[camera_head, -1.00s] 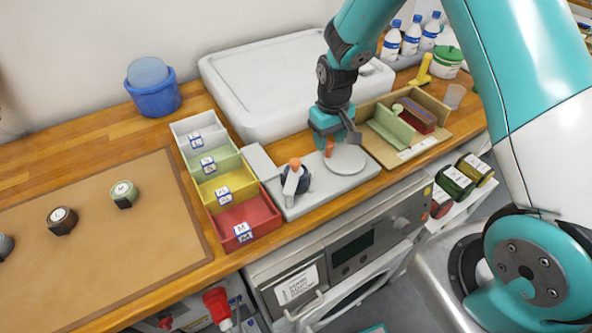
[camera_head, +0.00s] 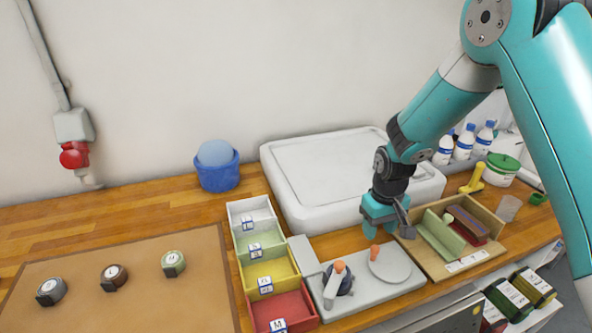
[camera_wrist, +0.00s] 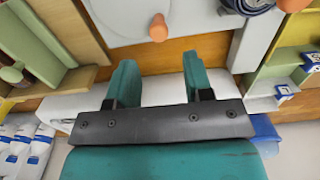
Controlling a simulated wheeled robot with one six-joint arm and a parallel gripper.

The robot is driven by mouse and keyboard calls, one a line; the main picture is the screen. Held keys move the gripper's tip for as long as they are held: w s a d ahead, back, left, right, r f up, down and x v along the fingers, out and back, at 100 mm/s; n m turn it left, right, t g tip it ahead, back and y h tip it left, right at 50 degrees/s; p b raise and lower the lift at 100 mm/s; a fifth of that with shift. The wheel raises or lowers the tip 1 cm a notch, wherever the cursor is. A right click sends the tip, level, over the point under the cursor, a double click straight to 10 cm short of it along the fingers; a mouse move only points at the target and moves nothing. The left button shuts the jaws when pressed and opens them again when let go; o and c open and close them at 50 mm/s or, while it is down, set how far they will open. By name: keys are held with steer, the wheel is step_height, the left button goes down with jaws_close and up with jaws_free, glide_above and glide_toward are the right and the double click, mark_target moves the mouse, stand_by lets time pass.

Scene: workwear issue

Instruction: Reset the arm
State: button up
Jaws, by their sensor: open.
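My gripper (camera_head: 379,222) hangs from the teal arm above the back edge of a grey weighing-type station (camera_head: 340,304), pointing down. In the wrist view my gripper (camera_wrist: 160,75) shows two teal fingers well apart with nothing between them. An orange knob (camera_head: 374,252) stands by the round plate (camera_head: 390,265) just below the gripper; it also shows in the wrist view (camera_wrist: 158,28), beyond the fingertips. I see no contact between the gripper and anything.
A large white lidded box (camera_head: 335,170) stands behind the gripper. Coloured bins (camera_head: 268,275) are at left, a wooden divided tray (camera_head: 480,262) at right. A brown mat (camera_head: 130,310) with several labelled rolls lies far left; bottles (camera_head: 463,143) stand at back right. The air above the counter is open.

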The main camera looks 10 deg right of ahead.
steer(key=s+a+r+n+y+b, duration=0.1)
steer(key=s+a+r, duration=0.3)
steer(key=s, duration=0.4)
steer(key=s+a+r+n+y+b, duration=0.1)
steer(key=s+a+r+n+b, duration=0.1)
steer(key=s+r, duration=0.5)
steer(key=s+a+r+n+y+b, duration=0.1)
steer(key=s+a+r, duration=0.4)
steer(key=s, duration=0.5)
steer(key=shift+s+a+r+n+y+b, duration=0.35)
steer(key=shift+y+b, duration=0.25)
steer(key=shift+b, duration=0.45)
steer(key=shift+w, duration=0.1)
